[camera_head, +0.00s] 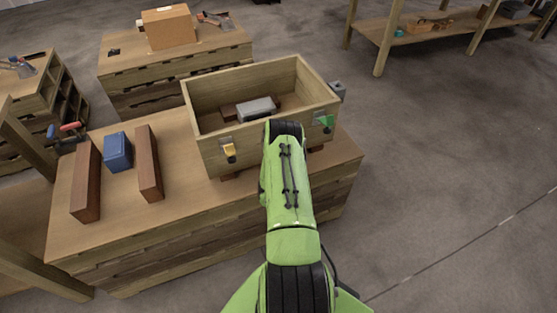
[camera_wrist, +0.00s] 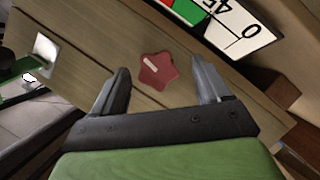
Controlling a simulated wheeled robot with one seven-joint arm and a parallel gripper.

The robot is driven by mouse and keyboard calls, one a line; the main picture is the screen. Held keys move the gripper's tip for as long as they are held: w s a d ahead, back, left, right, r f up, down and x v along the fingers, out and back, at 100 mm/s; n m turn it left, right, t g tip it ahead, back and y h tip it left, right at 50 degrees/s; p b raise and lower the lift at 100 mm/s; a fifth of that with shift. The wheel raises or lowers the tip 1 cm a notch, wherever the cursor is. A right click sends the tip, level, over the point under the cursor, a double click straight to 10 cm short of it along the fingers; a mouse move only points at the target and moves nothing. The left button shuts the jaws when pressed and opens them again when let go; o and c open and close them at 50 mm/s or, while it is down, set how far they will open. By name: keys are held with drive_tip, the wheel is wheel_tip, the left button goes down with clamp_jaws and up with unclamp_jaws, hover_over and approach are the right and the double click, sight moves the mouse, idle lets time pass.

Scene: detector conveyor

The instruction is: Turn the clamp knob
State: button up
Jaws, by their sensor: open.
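A red star-shaped knob (camera_wrist: 157,71) with a pale mark on its face shows in the wrist view, on the wooden front wall of a box. My gripper (camera_wrist: 163,82) is open. Its two grey fingers stand to the left and right of the knob, with visible gaps on both sides, and I see no contact. In the head view my green arm reaches to the front of the wooden box (camera_head: 205,148) and hides the knob and my gripper.
A dial plate with green, red and white fields (camera_wrist: 220,22) sits above the knob. A yellow part (camera_head: 229,150) and a green part (camera_head: 323,121) are on the box front. A grey block (camera_head: 256,109) lies inside. A blue block (camera_head: 118,152) stands between two brown bars on the bench.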

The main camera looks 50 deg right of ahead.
drive_tip(key=shift+w+d+r, duration=0.1)
drive_tip(key=shift+w+d, duration=0.35)
drive_tip(key=shift+w, duration=0.3)
drive_tip(key=shift+d+f, duration=0.25)
drive_tip(key=shift+x, duration=0.9)
drive_tip(key=shift+r, duration=0.15)
drive_tip(key=c, duration=0.9)
drive_tip(key=shift+c, duration=0.2)
drive_tip(key=shift+r+m+p, duration=0.15)
drive_tip(key=shift+m+p, duration=0.15)
drive_tip(key=shift+p, duration=0.25)
drive_tip(key=m+y+p, duration=0.1)
drive_tip(key=p, duration=0.3)
drive_tip(key=shift+r+m, duration=0.1)
drive_tip(key=shift+m, duration=0.2)
drive_tip(key=m+y+p, duration=0.1)
drive_tip(key=m+p, duration=0.1)
drive_tip(key=p, duration=0.1)
drive_tip(key=shift+t+y+p, duration=0.3)
drive_tip(key=shift+t, duration=0.1)
